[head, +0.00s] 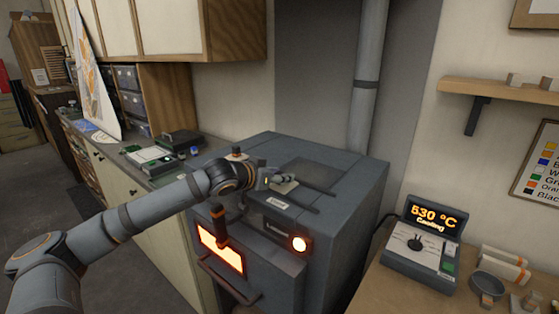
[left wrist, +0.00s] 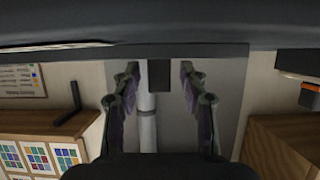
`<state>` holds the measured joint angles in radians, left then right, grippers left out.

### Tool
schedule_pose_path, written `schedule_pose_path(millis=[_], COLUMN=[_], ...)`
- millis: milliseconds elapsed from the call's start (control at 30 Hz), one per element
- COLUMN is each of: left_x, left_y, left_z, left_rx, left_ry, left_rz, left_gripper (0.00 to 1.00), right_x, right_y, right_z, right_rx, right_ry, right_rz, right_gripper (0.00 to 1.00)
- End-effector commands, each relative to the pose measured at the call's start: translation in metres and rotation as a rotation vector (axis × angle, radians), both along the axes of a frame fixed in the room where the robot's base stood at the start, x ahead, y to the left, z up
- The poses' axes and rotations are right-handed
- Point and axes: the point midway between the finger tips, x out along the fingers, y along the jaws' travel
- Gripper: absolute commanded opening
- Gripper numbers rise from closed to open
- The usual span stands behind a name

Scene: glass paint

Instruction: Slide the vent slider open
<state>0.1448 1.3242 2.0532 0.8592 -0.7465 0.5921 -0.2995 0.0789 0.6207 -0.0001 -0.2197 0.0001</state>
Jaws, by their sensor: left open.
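The grey kiln (head: 345,215) stands in the middle of the head view. In the left wrist view, which is upside down, a dark block (left wrist: 159,76) at the kiln's edge shows between the open fingers (left wrist: 160,92). It looks like the vent slider's knob, but I cannot tell for sure. The fingers appear apart from it on both sides. In the head view my gripper and wrist hide part of the kiln top. My right gripper is not in view.
The kiln's front has a glowing window (head: 222,252) and a lit round port (head: 299,243). A grey pipe (head: 366,100) rises behind it. A controller (head: 420,245) reading 530 °C stands on the right bench. A cluttered counter lies left of the kiln.

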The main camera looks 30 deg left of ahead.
Motion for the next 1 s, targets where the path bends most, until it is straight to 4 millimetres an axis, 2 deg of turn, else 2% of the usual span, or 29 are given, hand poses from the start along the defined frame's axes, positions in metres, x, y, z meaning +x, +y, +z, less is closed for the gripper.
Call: schedule_pose_path(millis=[33,100,400,733,1000], left_x=[0.0004,0.0007,0.0009,0.0008,0.0008], left_y=[-0.0002,-0.0006,-0.0003,-0.0004,-0.0004], left_z=[0.0030,0.0008,-0.0023,-0.0019,-0.0016], left_rx=[-0.001,-0.002,0.001,0.001,0.001], left_ry=[0.001,0.000,0.000,0.000,0.000], left_rz=[0.000,0.001,0.002,0.002,0.002], left_gripper=[0.43,0.43,0.43,0.00,0.00], right_x=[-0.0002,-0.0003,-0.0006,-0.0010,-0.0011], right_y=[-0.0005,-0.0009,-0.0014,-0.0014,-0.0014], right_z=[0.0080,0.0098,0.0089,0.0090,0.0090], right_rx=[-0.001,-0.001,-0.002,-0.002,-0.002], right_ry=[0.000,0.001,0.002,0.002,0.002], right_rz=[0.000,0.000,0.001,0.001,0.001], right_gripper=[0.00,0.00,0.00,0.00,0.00])
